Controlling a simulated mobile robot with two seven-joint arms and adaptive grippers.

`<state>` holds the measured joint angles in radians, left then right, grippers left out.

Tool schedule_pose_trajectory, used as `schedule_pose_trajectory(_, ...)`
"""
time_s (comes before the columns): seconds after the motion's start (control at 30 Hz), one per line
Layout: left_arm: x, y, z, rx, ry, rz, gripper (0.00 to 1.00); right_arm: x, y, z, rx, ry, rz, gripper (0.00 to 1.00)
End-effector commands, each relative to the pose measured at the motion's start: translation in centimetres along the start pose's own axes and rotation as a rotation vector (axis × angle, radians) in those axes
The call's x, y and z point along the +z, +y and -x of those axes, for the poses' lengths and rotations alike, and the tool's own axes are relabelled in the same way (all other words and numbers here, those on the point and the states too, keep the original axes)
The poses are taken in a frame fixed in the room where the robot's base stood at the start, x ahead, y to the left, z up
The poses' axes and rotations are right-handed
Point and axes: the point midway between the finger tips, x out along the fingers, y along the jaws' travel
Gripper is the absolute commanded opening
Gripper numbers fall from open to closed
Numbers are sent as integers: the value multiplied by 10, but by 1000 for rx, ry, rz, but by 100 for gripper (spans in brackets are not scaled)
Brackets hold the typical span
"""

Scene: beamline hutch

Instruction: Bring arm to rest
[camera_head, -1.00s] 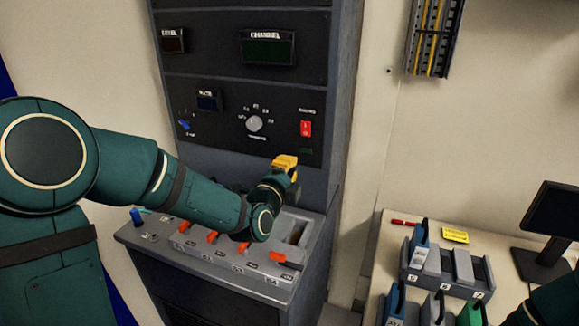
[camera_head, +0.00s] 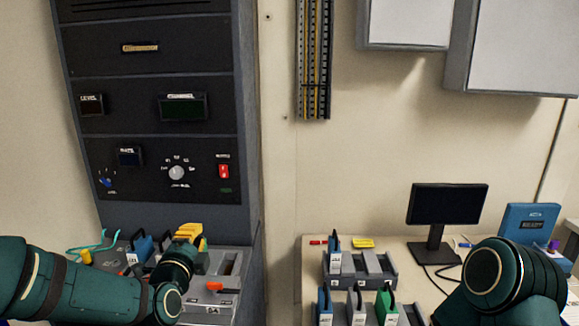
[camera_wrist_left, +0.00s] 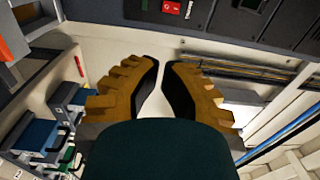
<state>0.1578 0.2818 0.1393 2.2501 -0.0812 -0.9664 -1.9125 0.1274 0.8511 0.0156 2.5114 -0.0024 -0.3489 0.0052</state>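My left arm (camera_head: 85,292) comes in low from the left in the head view. Its gripper (camera_head: 190,236), with yellow fingers, is over the grey sloped console (camera_head: 228,268), near the foot of the dark rack (camera_head: 150,115). In the left wrist view the two ridged fingers (camera_wrist_left: 162,62) are near each other, with a narrow empty gap between the tips. It holds nothing. My right arm (camera_head: 510,282) shows only as a green bent link at the lower right of the head view. Its gripper is out of the picture.
A bench to the right carries a slotted grey holder (camera_head: 355,280), a monitor (camera_head: 447,205) and a blue case (camera_head: 528,222). Wall boxes (camera_head: 520,45) hang above.

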Motion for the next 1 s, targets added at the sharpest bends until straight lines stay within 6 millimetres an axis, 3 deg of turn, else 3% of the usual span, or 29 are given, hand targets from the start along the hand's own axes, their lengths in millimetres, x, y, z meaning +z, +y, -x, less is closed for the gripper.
schedule_pose_trajectory(0.17, -21, 81, 10, 221, 26, 300, 0, 0, 0, 0, 0, 0, 0, 47)
schedule_pose_trajectory(0.33, -46, 167, 39, 488, -24, 646, 0, 0, 0, 0, 0, 1, 0, 47)
schedule_pose_trajectory(0.47, -68, 236, 80, 725, -146, 940, 0, 0, 0, 0, 0, 0, 0, 47)
schedule_pose_trajectory(0.6, -90, 301, 137, 969, -367, 1231, 0, 0, 0, 0, 0, 0, 0, 47)
schedule_pose_trajectory(0.8, -114, 359, 221, 1213, -778, 1521, 0, 0, 0, 0, 0, 0, 0, 47)
schedule_pose_trajectory(0.9, -120, 373, 250, 1270, -943, 1592, 0, 0, 0, 0, 0, 0, 0, 47)
schedule_pose_trajectory(1.0, -123, 379, 267, 1296, -1047, 1629, 0, 0, 0, 0, 0, 0, 0, 47)
